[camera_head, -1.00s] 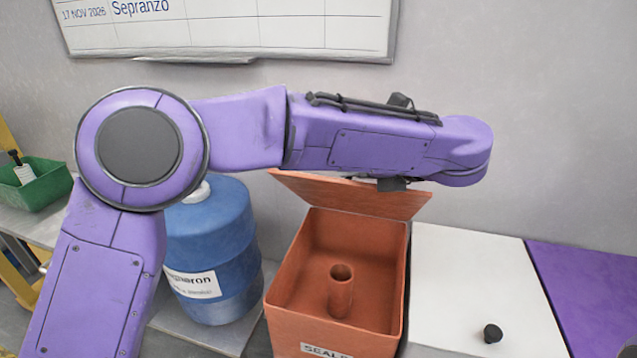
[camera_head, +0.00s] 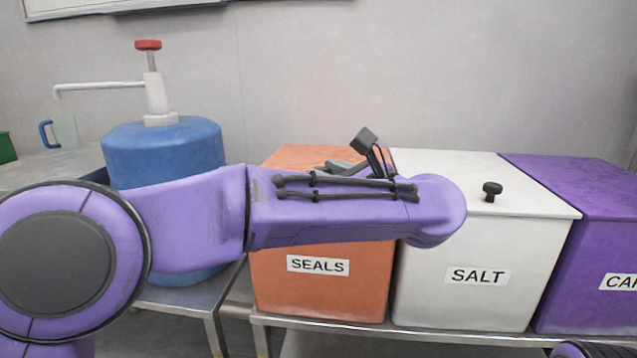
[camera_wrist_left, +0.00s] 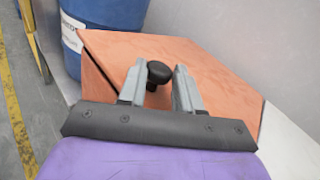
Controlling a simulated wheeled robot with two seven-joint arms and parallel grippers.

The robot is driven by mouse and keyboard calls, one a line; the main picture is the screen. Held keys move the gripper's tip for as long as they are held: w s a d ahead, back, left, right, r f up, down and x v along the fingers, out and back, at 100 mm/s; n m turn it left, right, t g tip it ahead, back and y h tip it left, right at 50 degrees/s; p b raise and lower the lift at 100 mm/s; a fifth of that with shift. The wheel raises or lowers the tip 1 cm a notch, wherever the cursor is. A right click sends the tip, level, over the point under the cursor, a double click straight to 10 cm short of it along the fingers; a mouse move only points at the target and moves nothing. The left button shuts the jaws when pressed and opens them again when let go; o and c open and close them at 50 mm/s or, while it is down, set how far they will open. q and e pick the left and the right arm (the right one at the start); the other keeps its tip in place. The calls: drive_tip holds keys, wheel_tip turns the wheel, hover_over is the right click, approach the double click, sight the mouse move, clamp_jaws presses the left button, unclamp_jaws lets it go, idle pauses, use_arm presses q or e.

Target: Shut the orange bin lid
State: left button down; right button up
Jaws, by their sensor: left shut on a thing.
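The orange bin (camera_head: 320,280), labelled SEALS, stands on the metal bench left of the white bin. Its orange lid (camera_head: 300,156) lies about flat over the bin, roughly level with the white lid; my forearm hides the front seam, so I cannot tell whether it is fully seated. In the left wrist view the lid (camera_wrist_left: 215,65) has a black knob (camera_wrist_left: 158,72). My left gripper (camera_wrist_left: 158,80) has its grey fingers on both sides of this knob and is shut on it. In the head view the left gripper (camera_head: 343,167) is mostly hidden behind my forearm. My right gripper is out of view.
A white bin (camera_head: 465,290) labelled SALT, with a black knob (camera_head: 491,191), stands close on the right, then a purple bin (camera_head: 590,260). A blue drum (camera_head: 165,150) with a red-topped pump stands left. The wall is behind.

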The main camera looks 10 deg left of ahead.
use_arm(q)
drive_tip(key=shift+s+f+b, duration=0.1)
drive_tip(key=shift+f+b, duration=0.75)
drive_tip(key=shift+f, duration=0.2)
drive_tip(key=shift+n, duration=0.3)
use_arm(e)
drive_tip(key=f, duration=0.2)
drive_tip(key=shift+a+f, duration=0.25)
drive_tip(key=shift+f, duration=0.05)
use_arm(q)
drive_tip(key=shift+f, duration=0.1)
drive_tip(key=c, duration=0.8)
unclamp_jaws()
drive_tip(key=shift+s, duration=0.1)
drive_tip(key=v, duration=0.3)
drive_tip(key=p+v, duration=0.1)
drive_tip(key=v, duration=0.3)
drive_tip(key=p+v, duration=0.1)
drive_tip(key=v, duration=0.2)
drive_tip(key=shift+s+d+f, duration=0.1)
drive_tip(key=shift+s+d, duration=0.1)
drive_tip(key=shift+d, duration=0.05)
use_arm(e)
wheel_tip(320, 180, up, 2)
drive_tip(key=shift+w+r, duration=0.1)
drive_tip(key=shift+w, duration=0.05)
